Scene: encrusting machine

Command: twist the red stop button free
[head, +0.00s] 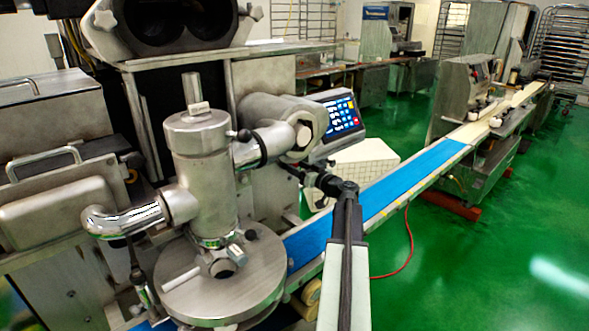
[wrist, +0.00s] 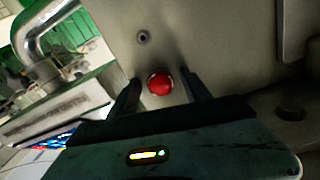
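The red stop button (wrist: 159,83) shows in the wrist view as a round red knob on a grey metal panel. My gripper (wrist: 158,88) is open, with one dark finger to the left of the button and one to its right. A gap shows between each finger and the button, so the fingers do not appear to touch it. In the head view my gripper (head: 300,172) reaches in toward the machine, below the keypad screen. The button is hidden in the head view.
A small round fitting (wrist: 143,37) sits on the panel above the button. In the head view a keypad screen (head: 341,117) stands above my gripper, a steel cylinder (head: 203,175) stands to the left, and a blue conveyor belt (head: 415,178) runs to the right.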

